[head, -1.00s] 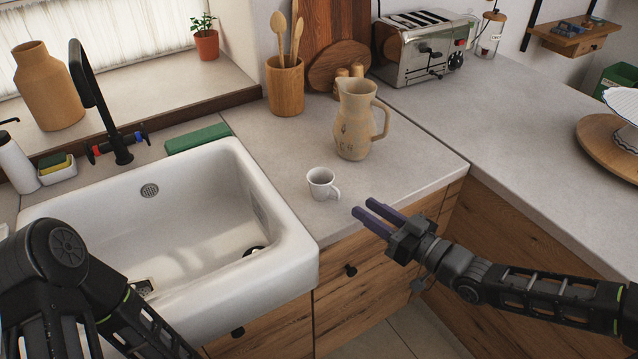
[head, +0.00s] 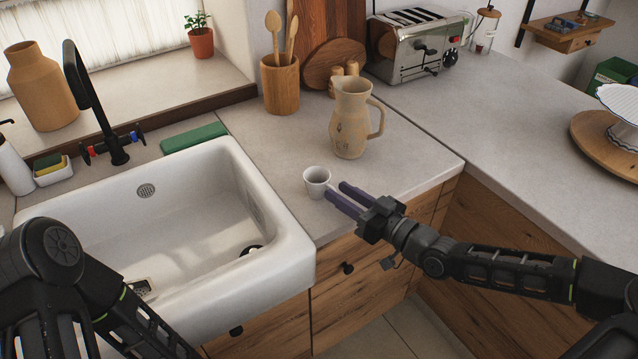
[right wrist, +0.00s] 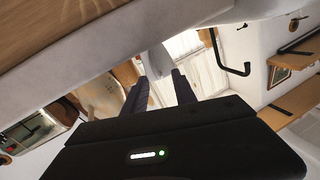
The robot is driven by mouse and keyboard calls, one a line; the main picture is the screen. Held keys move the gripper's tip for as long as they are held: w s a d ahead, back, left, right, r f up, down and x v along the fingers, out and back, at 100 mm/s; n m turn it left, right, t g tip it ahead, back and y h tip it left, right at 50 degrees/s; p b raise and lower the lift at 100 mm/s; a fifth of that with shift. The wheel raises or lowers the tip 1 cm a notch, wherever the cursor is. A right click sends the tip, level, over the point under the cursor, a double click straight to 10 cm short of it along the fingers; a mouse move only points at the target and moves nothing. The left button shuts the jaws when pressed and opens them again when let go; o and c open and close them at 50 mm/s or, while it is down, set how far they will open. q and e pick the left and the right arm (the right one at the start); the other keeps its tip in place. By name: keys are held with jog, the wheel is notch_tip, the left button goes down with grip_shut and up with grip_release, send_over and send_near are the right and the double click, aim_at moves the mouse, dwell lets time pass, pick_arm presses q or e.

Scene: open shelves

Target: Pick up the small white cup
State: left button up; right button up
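The small white cup (head: 316,181) stands upright on the counter, close to the right edge of the sink. My right gripper (head: 335,190) is open, with its two purple fingers pointing left at the cup. The fingertips are right beside the cup's right side, and the cup's handle is hidden behind them. In the right wrist view the white cup (right wrist: 157,60) shows just beyond and between the two spread fingertips (right wrist: 160,82). I cannot tell whether a finger touches it. My left arm shows at the lower left, but its gripper is out of view.
The white sink (head: 296,236) lies to the left. A wooden utensil holder (head: 281,84) and a toaster (head: 413,47) stand farther back. The counter right of the pitcher is clear.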

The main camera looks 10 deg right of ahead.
jog(key=shift+w+a, duration=0.45)
jog(key=shift+w, duration=0.15)
grip_shut()
dwell(0.3)
jog(key=shift+f, duration=0.1)
dwell(1.0)
